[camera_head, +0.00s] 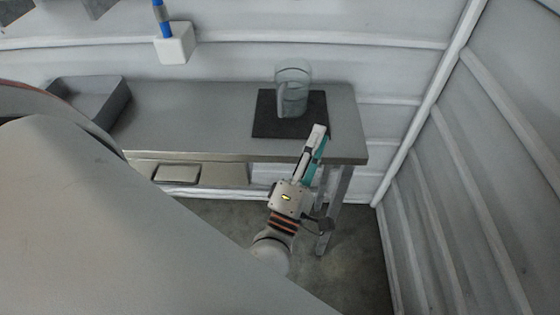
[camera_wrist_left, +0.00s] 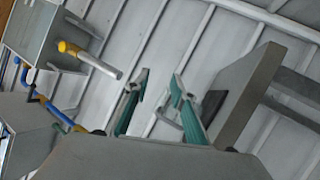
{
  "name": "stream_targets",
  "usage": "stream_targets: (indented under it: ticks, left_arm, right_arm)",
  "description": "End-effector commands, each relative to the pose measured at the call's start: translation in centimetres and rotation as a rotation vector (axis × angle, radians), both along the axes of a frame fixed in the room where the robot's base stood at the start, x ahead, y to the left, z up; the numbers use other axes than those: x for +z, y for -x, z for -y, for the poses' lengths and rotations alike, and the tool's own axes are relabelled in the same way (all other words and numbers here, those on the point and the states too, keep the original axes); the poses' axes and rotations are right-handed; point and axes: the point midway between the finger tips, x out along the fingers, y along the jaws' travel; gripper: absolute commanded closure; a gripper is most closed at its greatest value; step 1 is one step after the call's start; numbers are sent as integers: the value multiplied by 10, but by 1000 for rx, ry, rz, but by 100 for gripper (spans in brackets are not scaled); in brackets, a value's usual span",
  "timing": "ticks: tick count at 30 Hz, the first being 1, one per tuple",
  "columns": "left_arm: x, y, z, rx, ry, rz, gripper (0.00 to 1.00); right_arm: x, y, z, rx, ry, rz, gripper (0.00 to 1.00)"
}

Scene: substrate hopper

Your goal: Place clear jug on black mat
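The clear jug (camera_head: 291,92) stands upright on the black mat (camera_head: 263,122), toward the mat's back edge. The mat lies near the right end of the grey table. My left gripper (camera_head: 318,131) is just in front of the jug, over the mat's front right corner in the picture, and apart from the jug. In the left wrist view its two teal-sided fingers (camera_wrist_left: 160,82) are spread with nothing held between them. Part of the dark mat (camera_wrist_left: 213,105) shows there beside the right finger. My right gripper is not in view.
The grey table (camera_head: 190,115) has clear room left of the mat. A grey tray (camera_head: 88,98) sits at its left end. A white block with a blue rod (camera_head: 175,45) is by the back wall. A ribbed white wall (camera_head: 470,170) stands to the right.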

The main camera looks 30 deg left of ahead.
Motion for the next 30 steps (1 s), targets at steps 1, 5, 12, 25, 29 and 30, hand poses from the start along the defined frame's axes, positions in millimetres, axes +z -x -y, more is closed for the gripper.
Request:
stream_targets:
  ticks: [1, 5, 12, 25, 29, 30]
  left_arm:
    - [-21, 4, 14, -23, -192, -60, 75]
    - [-91, 18, 44, -99, -700, -216, 75]
    - [-248, 80, 30, -292, -1540, -491, 75]
    - [-320, 128, -13, -433, -1945, -630, 75]
    - [-318, 128, -13, -431, -1943, -628, 75]
    - [-316, 127, -13, -430, -1942, -627, 75]
  right_arm:
    - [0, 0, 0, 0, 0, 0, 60]
    - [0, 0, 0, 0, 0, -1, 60]
    - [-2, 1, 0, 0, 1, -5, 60]
    - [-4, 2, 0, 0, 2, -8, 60]
    - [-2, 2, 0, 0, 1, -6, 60]
    - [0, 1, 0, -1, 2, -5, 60]
